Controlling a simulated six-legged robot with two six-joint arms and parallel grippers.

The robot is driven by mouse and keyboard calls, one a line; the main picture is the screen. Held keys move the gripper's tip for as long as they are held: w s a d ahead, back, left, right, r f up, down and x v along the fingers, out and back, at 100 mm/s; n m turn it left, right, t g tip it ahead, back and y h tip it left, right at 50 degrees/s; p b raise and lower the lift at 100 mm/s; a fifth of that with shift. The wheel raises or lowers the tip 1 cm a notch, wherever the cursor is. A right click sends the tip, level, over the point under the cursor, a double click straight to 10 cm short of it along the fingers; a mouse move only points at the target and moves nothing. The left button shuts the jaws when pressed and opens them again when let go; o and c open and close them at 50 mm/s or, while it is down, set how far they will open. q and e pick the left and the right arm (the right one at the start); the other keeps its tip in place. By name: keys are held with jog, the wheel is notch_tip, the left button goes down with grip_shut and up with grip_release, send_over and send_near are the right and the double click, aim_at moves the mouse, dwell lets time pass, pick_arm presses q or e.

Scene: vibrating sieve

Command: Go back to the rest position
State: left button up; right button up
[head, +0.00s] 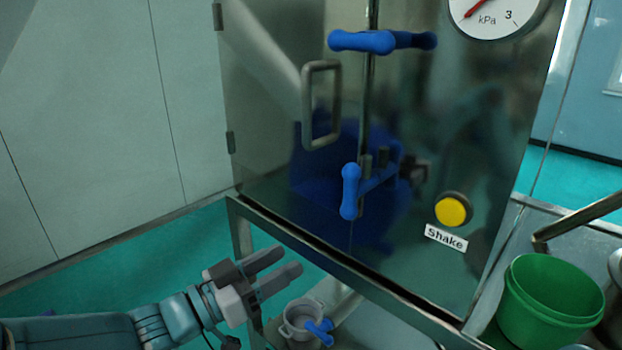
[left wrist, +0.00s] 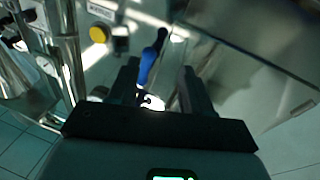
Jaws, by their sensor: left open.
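My left gripper (head: 287,262) reaches in from the lower left in the head view, open and empty, its fingers pointing right. It is in front of and below the metal cabinet door (head: 270,120), apart from it. In the left wrist view its two fingers (left wrist: 160,88) are spread, with a blue handle (left wrist: 150,62) seen between them in the background. My right gripper is in neither view.
The cabinet carries an upper blue handle (head: 365,41), a lower blue handle (head: 350,192), a grey door grip (head: 321,105), a yellow button (head: 452,210) labelled Shake and a gauge (head: 492,12). A green bucket (head: 550,300) stands at right. A blue-handled valve (head: 320,330) is below my gripper.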

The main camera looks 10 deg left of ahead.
pick_arm(q)
notch_tip(320, 180, down, 28)
jog(key=s+n+g+y+p, duration=0.2)
jog(key=n+g+y+p, duration=0.15)
jog(key=n+y, duration=0.45)
jog(key=s+f+n+g+y, duration=0.1)
jog(key=s+f+g, duration=0.3)
jog(key=s+f, duration=0.3)
jog(key=s+f+n+g+y, duration=0.1)
jog(key=s+f+g, duration=0.4)
jog(key=s, duration=0.7)
notch_tip(320, 180, down, 2)
jog(key=shift+a+f, duration=0.25)
jog(key=shift+a, duration=0.15)
